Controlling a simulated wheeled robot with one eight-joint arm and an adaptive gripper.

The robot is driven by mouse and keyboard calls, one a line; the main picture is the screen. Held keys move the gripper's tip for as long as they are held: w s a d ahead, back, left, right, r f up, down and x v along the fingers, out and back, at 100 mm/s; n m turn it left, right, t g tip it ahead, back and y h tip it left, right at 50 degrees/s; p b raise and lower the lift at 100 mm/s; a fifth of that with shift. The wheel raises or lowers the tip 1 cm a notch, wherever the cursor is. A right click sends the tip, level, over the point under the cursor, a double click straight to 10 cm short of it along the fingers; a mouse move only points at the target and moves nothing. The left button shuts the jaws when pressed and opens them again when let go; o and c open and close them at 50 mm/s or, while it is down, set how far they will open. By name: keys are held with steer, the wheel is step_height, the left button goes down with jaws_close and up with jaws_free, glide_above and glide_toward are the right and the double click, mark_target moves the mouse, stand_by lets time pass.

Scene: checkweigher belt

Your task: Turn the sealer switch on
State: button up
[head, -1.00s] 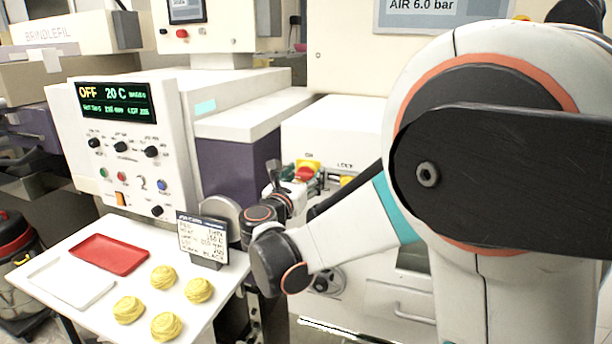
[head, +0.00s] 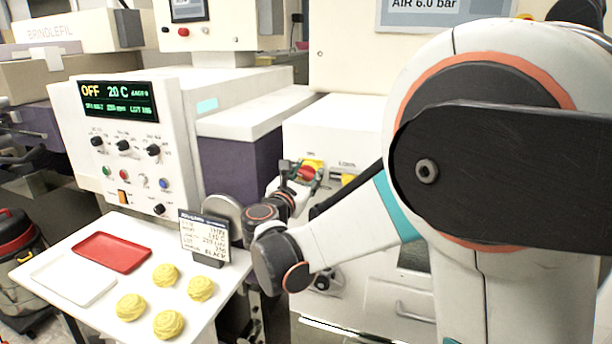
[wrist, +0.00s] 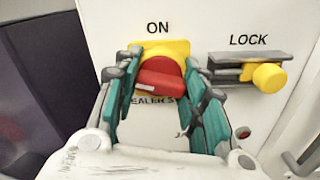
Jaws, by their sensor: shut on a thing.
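The sealer switch is a red rotary handle (wrist: 163,77) on a yellow square plate (wrist: 180,47), with "ON" printed above. A partly hidden label below reads like "SEALERS". The handle lies nearly crosswise, slightly tilted, with a white mark near its left end. My gripper (wrist: 161,70) has its green-sided fingers on both sides of the handle and is shut on it. In the head view the yellow plate (head: 316,164) is small and partly covered by my gripper (head: 303,173). The machine's display (head: 117,99) reads "OFF 20 C".
A yellow knob on a slide (wrist: 268,77) marked "LOCK" sits close to the right of the switch. A purple panel (wrist: 45,70) stands at the left. A white table (head: 62,258) with a red tray (head: 112,252), several yellow nests and a card stand (head: 204,238) is nearer.

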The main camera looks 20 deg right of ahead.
steer(key=m, duration=1.1)
steer(key=shift+p, duration=0.3)
steer(key=shift+m, duration=1.8)
steer(key=o, duration=1.1)
steer(key=v, duration=0.7)
steer(key=shift+s+a, duration=0.15)
steer(key=shift+s, duration=0.05)
